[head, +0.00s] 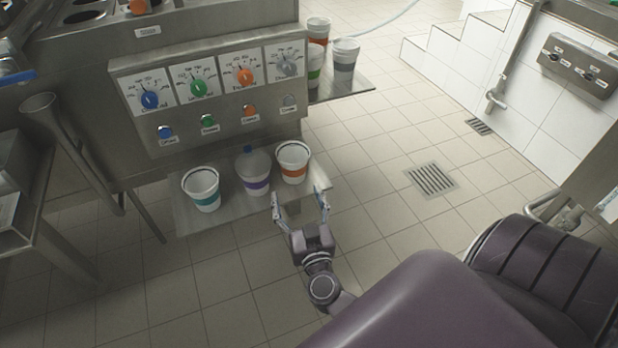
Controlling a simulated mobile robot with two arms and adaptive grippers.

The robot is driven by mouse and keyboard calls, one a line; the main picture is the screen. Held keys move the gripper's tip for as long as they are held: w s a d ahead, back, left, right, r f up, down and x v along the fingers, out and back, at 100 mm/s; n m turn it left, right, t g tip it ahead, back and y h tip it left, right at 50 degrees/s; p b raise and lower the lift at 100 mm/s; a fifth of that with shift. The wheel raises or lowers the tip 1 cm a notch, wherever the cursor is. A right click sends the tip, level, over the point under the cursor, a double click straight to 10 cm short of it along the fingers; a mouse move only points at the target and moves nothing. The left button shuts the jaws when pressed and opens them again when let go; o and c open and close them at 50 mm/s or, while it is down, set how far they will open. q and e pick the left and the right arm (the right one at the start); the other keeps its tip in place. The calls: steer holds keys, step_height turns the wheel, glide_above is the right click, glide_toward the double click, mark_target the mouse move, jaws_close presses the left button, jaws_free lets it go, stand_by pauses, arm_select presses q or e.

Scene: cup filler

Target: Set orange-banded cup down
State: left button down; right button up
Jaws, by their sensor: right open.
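The orange-banded cup (293,168) stands upright on the metal shelf (232,215) below the dial panel, at the right of a row of cups. My right gripper (299,200) is open in front of the shelf, its fingers spread wide. Its fingertips are near the shelf's front edge, just below the orange-banded cup in the picture. Nothing shows between the fingers. Whether a fingertip touches the cup cannot be told. My left gripper is not in view.
A teal-banded cup (202,188) and a purple-banded cup (254,172) with a blue top stand on the same shelf. More cups, one with a grey band (344,56), stand on a side shelf (350,88). Tiled floor with drains (431,180) lies open to the right.

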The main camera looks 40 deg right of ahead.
steer(key=a+r+n+t+y, duration=0.1)
steer(key=a+r+n+y, duration=0.35)
steer(key=a+y, duration=0.55)
steer(key=s+a+f+n+g+y, duration=0.3)
steer(key=s+a+n+g, duration=0.2)
steer(key=a, duration=0.6)
steer(key=s+d+f+m+g+h, duration=0.1)
steer(key=s+d+f+g+h, duration=0.2)
steer(key=s, duration=0.6)
steer(key=s+d+f+m+g+h, duration=0.2)
steer(key=s+d+f+g+h, duration=0.1)
steer(key=s+d, duration=0.4)
steer(key=s+f+g, duration=0.1)
steer(key=s+g, duration=0.1)
steer(key=shift+d+g, duration=0.4)
steer(key=shift+s, duration=0.1)
